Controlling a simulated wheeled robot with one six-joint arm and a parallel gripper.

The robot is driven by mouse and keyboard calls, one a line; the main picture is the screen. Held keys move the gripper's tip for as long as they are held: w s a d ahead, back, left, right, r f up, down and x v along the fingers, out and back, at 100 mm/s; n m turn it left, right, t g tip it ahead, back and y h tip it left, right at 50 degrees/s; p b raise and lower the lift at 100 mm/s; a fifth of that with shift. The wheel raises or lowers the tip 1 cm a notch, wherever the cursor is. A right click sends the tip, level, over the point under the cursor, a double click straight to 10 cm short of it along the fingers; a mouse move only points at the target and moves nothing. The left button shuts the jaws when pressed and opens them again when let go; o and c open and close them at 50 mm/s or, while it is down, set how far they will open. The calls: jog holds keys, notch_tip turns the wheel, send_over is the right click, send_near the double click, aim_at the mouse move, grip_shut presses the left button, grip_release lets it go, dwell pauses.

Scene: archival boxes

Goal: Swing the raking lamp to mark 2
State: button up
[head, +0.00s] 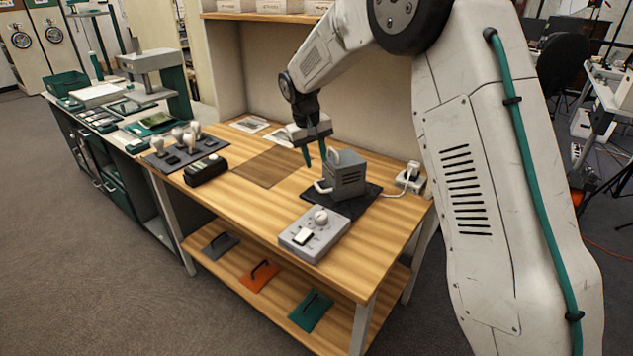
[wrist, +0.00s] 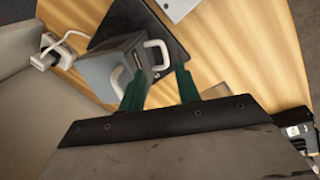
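I cannot identify a raking lamp or a mark 2 for certain. A grey vented box (head: 345,176) with white handles stands on a dark mat (head: 352,207) on the wooden bench. It also shows in the wrist view (wrist: 106,66), with one white handle (wrist: 165,50) just beyond my fingertips. My gripper (head: 315,163) points down beside the box's left side, near its handles. Its two green fingers are apart, and nothing shows held between them in the wrist view (wrist: 158,75). Whether a finger touches a handle I cannot tell.
A grey control box (head: 314,234) with a knob sits at the bench's front. A black device (head: 205,170) and a dark panel of several white knobs (head: 173,150) are at left. A white socket block (head: 410,179) is at right. The brown patch (head: 268,166) is clear.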

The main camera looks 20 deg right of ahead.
aim_at(318, 187)
jog(key=f, duration=0.3)
jog(key=w+f, duration=0.1)
jog(key=f, duration=0.2)
jog(key=w+d+f, duration=0.1)
jog(key=f, duration=0.3)
grip_shut()
